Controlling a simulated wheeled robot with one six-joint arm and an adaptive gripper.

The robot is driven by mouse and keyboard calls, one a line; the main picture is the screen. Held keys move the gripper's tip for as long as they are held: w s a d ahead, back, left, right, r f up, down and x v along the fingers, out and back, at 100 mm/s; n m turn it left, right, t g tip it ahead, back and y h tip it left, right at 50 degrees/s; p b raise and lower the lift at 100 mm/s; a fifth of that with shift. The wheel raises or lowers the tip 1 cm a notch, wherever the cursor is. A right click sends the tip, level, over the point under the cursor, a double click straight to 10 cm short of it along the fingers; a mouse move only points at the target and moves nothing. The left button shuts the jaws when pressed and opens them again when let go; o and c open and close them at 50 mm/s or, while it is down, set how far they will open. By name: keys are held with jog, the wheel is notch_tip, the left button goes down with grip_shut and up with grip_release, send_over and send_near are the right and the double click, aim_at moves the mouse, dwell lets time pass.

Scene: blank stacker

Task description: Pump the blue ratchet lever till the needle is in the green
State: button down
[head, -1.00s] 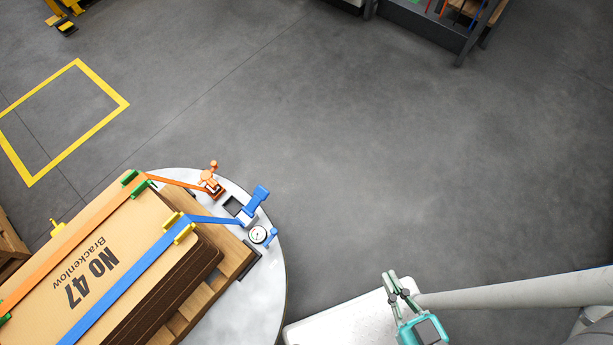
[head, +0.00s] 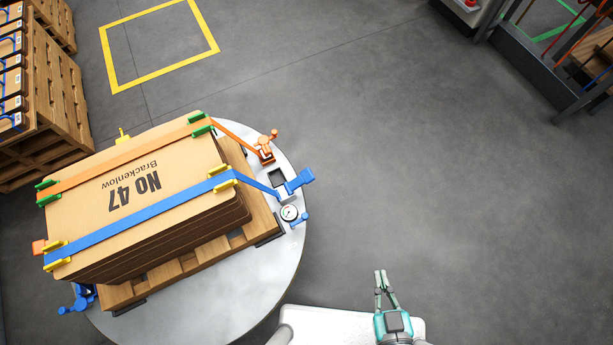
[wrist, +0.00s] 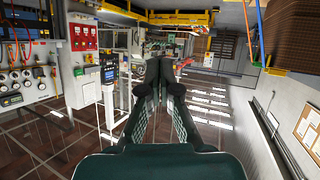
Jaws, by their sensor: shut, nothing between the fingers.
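The blue ratchet lever (head: 299,181) stands on the right rim of the round table, at the end of the blue strap (head: 150,215). The round gauge (head: 289,213) with a white face sits just below it; its needle is too small to read against any green zone. The blue strap runs over a stack of brown cardboard blanks (head: 150,160) marked No 47 Brackenlow. My gripper (head: 385,275) is shut and empty, well below and to the right of the lever, apart from the table. The wrist view shows my gripper (wrist: 160,65) with fingers together.
An orange ratchet (head: 265,150) with an orange strap stands behind the blue one. The stack lies on a wooden pallet (head: 215,245) on the grey round table (head: 245,290). Open floor lies right of the table. Stacked pallets (head: 50,110) stand at the left.

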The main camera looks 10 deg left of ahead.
jog(key=w+a+f+n+g, duration=0.1)
jog(key=w+a+f, duration=0.4)
jog(key=w+a, duration=0.5)
jog(key=w+a+f+n+g, duration=0.2)
jog(key=w+a+f+n, duration=0.2)
jog(key=w+a, duration=0.6)
jog(key=w, duration=0.3)
jog(key=shift+a+f+n, duration=0.15)
jog(key=shift+f+n, duration=0.15)
jog(key=shift+f, duration=0.1)
send_over(306, 173)
jog(key=s+a, duration=0.1)
jog(key=s, duration=0.2)
notch_tip(306, 173, down, 7)
jog(key=shift+s+r, duration=0.1)
jog(key=shift+r, duration=0.05)
jog(key=shift+d+f, duration=0.25)
jog(key=shift+f, duration=0.3)
jog(key=shift+d+f, duration=0.25)
jog(key=shift+f, duration=0.3)
jog(key=shift+w+d+f, duration=0.2)
jog(key=shift+w+f, duration=0.05)
jog(key=shift+f, duration=0.35)
jog(key=shift+g, duration=0.3)
